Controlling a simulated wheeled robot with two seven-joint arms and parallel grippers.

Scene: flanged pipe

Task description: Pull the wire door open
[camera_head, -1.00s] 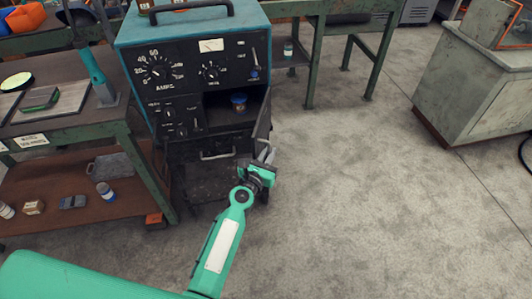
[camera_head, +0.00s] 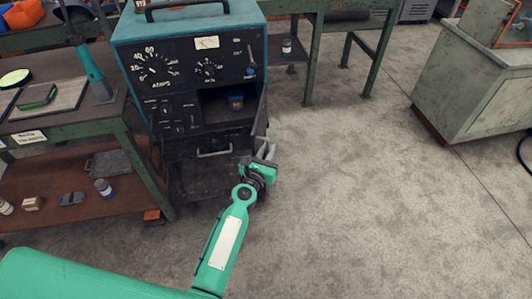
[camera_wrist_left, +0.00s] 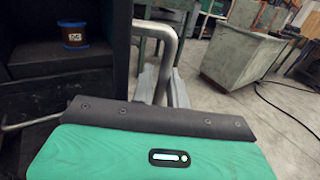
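The wire door (camera_head: 262,112) stands open at the right of the welding machine's compartment (camera_head: 222,112), seen nearly edge-on. In the left wrist view it is a narrow dark panel (camera_wrist_left: 122,50). A bent metal door handle (camera_wrist_left: 168,38) stands out from its right side. My left gripper (camera_head: 266,150) is at the door's outer side. Its grey fingers (camera_wrist_left: 165,86) lie on either side of the handle and appear closed on it. The lower handle is hidden behind the gripper body. A wire spool (camera_head: 236,101) sits inside the compartment. My right gripper is not in view.
A lower pull handle (camera_head: 214,152) is below the compartment. A green-framed workbench (camera_head: 125,150) stands close on the left, with bottles and boxes on its shelf. A grey cabinet (camera_head: 475,95) stands at the far right. The concrete floor (camera_head: 350,190) right of the machine is clear.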

